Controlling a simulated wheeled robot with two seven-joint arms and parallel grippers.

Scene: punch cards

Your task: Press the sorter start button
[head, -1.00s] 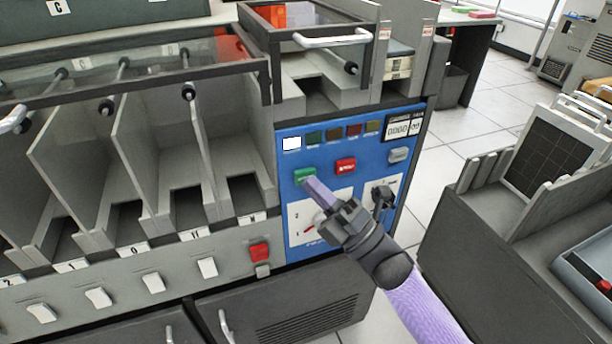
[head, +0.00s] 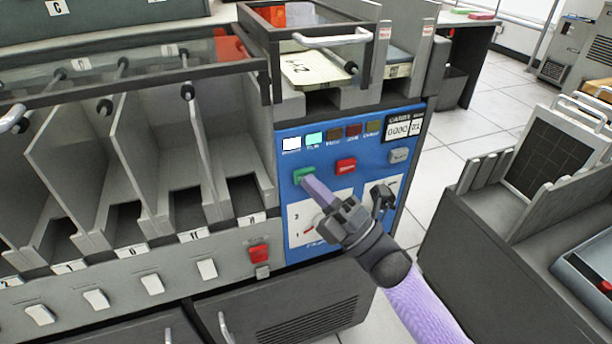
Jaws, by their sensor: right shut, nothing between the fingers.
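The sorter (head: 262,303) is a grey machine with a blue control panel (head: 377,155) at its right end. The green start button (head: 303,174) is at the panel's left, under a row of indicator lamps. My right gripper (head: 309,184) is shut and empty. Its fingertips are at the lower edge of the green button and seem to touch it. A red button (head: 346,167) is to the right of the green one. The white lamp (head: 291,143) and the cyan lamp (head: 314,139) are lit. My left gripper is out of view.
A card (head: 318,68) lies in the feed area above the panel, by a metal handle (head: 332,38). Open card pockets (head: 165,150) fill the left. A grey cart (head: 470,235) stands at the right, with floor between.

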